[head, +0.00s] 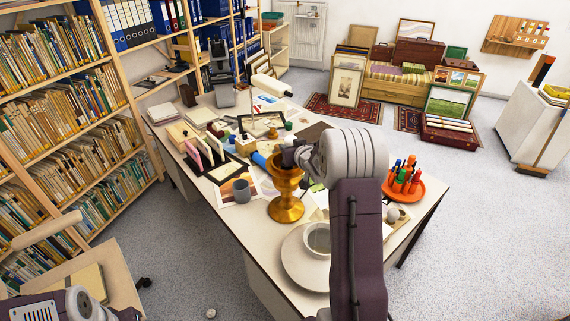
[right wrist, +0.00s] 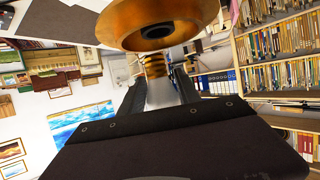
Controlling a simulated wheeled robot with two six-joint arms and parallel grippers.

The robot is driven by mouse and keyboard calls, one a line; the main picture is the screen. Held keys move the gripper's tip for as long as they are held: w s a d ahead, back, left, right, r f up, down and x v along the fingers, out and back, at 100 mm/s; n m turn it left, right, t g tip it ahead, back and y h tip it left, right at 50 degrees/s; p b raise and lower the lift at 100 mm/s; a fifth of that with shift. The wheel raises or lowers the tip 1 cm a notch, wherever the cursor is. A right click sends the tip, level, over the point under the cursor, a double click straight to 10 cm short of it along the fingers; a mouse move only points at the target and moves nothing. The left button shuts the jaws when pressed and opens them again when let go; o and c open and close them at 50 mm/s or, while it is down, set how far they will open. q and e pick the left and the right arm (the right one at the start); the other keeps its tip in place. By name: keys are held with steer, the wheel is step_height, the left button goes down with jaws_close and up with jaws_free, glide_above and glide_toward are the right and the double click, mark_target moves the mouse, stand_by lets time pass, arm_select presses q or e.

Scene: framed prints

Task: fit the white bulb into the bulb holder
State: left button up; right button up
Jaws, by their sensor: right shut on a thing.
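The brass-gold bulb holder (head: 286,208) stands upright on the desk in the head view, shaped like a goblet. Its round rim and dark central hole also fill the top of the right wrist view (right wrist: 200,18). My right gripper (head: 290,157) is over the holder's top and shut on the white bulb (right wrist: 160,95). The bulb's ribbed brass screw end points toward the holder, close to its rim; I cannot tell whether they touch. In the head view my gripper hides the bulb. My left gripper (head: 125,313) is partly visible at the bottom left, its fingers unclear.
A grey mug (head: 241,191) stands left of the holder, and a white bowl (head: 317,238) on a plate stands in front. An orange tray (head: 424,189) of markers is to the right. Frames, books and a black desk organiser (head: 220,170) crowd the desk behind.

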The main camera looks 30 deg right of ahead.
steer(key=shift+w+a+f, duration=0.45)
steer(key=shift+a+f, duration=0.05)
steer(key=shift+a, duration=0.1)
steer(key=shift+s, duration=0.1)
step_height(320, 180, down, 4)
steer(key=shift+s+f+b, duration=0.1)
steer(key=shift+f+b, duration=0.5)
steer(key=shift+b, duration=0.1)
steer(key=o, duration=1)
